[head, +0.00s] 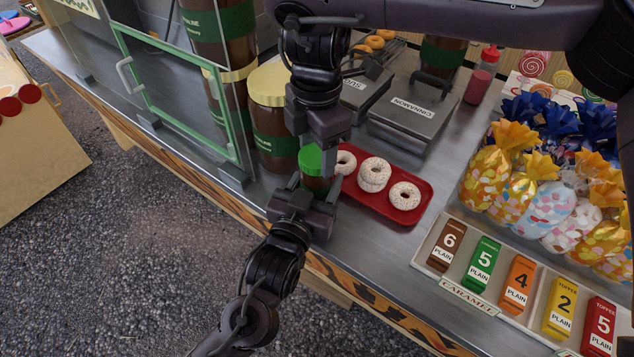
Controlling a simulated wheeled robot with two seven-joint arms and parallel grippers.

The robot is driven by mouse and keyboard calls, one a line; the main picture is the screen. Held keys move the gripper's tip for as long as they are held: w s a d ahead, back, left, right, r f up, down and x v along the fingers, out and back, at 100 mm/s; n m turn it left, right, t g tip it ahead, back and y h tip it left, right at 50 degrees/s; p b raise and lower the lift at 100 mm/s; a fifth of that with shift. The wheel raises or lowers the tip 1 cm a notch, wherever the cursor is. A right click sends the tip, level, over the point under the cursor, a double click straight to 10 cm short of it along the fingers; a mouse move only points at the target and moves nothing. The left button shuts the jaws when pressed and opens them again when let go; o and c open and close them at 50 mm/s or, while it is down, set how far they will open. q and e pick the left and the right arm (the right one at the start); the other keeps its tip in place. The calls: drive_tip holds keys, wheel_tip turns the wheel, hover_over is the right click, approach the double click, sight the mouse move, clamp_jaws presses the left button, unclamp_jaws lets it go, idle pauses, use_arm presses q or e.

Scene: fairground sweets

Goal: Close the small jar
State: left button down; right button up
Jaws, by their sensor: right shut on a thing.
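The small jar (316,184) is brown with a green lid (311,160) at its top, near the counter's front edge. My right gripper (322,146) comes down from above and is shut on the green lid. The lid sits at the jar's mouth; I cannot tell whether it is fully seated. My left gripper (313,190) comes up from below, with its fingers on both sides of the jar, seemingly shut on it. The gripper body hides the jar's lower part.
A red tray (421,212) with white sprinkled doughnuts lies just right of the jar. A large gold-lidded jar (272,135) and a green-framed glass case (170,85) stand left. Grey labelled bins (412,112) are behind. Caramel boxes (484,262) and wrapped sweets (545,208) fill the right.

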drive_tip(key=o, duration=1.1)
drive_tip(key=shift+o, duration=0.2)
wheel_tip(320, 180, up, 12)
use_arm(q)
drive_tip(key=shift+c, duration=2.3)
unclamp_jaws()
drive_tip(key=v, duration=0.6)
drive_tip(key=shift+s+a+b, duration=0.1)
drive_tip(key=shift+s+b, duration=0.2)
drive_tip(key=shift+s, duration=0.05)
drive_tip(key=shift+s+a, duration=0.25)
drive_tip(key=shift+s, duration=0.25)
use_arm(e)
drive_tip(key=shift+f, duration=0.35)
